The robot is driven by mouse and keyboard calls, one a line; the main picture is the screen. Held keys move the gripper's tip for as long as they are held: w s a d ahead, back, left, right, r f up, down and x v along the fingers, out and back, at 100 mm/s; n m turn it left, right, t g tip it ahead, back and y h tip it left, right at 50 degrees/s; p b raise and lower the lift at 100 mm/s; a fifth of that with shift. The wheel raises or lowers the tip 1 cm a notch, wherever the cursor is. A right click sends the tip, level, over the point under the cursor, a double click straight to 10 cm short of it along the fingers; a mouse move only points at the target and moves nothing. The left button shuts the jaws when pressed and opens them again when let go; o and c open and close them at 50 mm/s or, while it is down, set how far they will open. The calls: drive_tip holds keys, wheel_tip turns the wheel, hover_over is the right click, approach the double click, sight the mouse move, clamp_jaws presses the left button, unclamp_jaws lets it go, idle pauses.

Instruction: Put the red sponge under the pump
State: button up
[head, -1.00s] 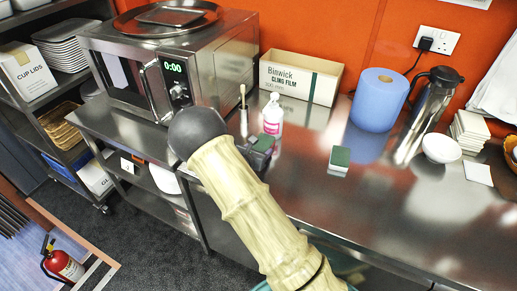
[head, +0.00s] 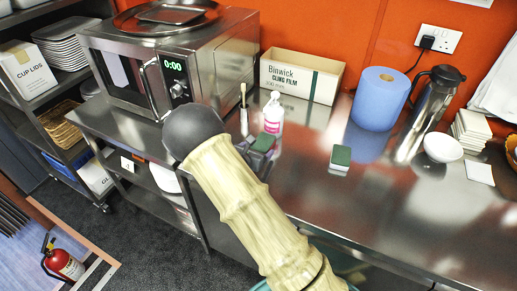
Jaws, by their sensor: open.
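A white pump bottle with a pink label (head: 272,113) stands upright on the steel counter, left of centre. A dark shape (head: 257,160) at the counter's front edge, right beside my arm, appears to be part of my gripper. It is largely hidden behind my pale sleeved arm, and its fingertips are not clear. I cannot tell whether it touches the reddish patch. A green-topped sponge (head: 341,157) lies apart on the counter to the right.
A brush in a holder (head: 243,115) stands left of the bottle, near the microwave (head: 170,65). Behind are a cling film box (head: 300,78) and a blue roll (head: 380,98). A flask (head: 430,112) and white bowl (head: 442,147) stand right. Counter space around the green-topped sponge is clear.

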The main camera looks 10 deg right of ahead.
drive_tip(key=v, duration=0.9)
drive_tip(key=shift+s+a+b, duration=0.25)
drive_tip(key=shift+s+b, duration=0.1)
drive_tip(key=shift+b, duration=0.05)
drive_tip(key=shift+s+r, duration=0.2)
drive_tip(key=shift+s, duration=0.1)
